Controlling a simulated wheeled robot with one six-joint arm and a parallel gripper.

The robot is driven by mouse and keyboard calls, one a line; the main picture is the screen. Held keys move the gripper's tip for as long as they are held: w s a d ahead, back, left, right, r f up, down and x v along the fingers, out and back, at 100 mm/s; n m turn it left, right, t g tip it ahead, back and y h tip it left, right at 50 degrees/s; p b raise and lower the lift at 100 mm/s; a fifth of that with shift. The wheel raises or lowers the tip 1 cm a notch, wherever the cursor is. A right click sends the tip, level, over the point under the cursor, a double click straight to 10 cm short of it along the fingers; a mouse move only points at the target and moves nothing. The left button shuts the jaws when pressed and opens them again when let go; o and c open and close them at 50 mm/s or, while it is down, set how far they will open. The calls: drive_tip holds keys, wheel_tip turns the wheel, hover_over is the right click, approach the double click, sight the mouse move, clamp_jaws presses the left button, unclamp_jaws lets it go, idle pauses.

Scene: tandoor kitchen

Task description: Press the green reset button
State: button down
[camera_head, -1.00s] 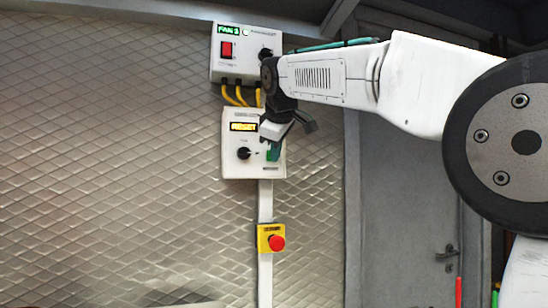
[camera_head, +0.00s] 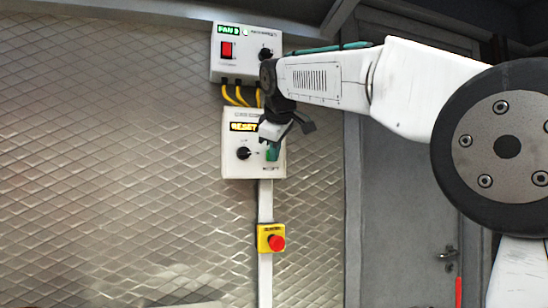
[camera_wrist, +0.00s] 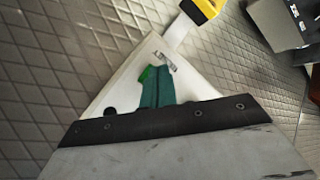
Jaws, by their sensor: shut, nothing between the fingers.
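The green reset button (camera_wrist: 147,74) shows as a bright green patch in the wrist view, partly covered by my gripper's teal fingers. It is on the white lower control box (camera_head: 232,168), whose display reads RESET. This box also shows in the wrist view (camera_wrist: 125,76). My gripper (camera_head: 272,153) is shut and empty in front of the box's right part; its fingers also show in the wrist view (camera_wrist: 157,88). The fingertips overlap the button's edge in that view, but I cannot tell whether they touch it. In the head view I cannot separate the button from the fingers.
A black knob (camera_head: 243,153) is left of the fingers. The upper box (camera_head: 230,68) has a red switch (camera_head: 227,49) and yellow cables (camera_head: 241,96) below it. A yellow box with a red button (camera_head: 277,243) is lower down. A grey door (camera_head: 405,215) is at right.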

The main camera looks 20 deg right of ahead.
drive_tip(key=shift+w, duration=0.4)
idle(0.3)
drive_tip(key=shift+s, duration=0.85)
drive_tip(key=s, duration=0.5)
idle(1.0)
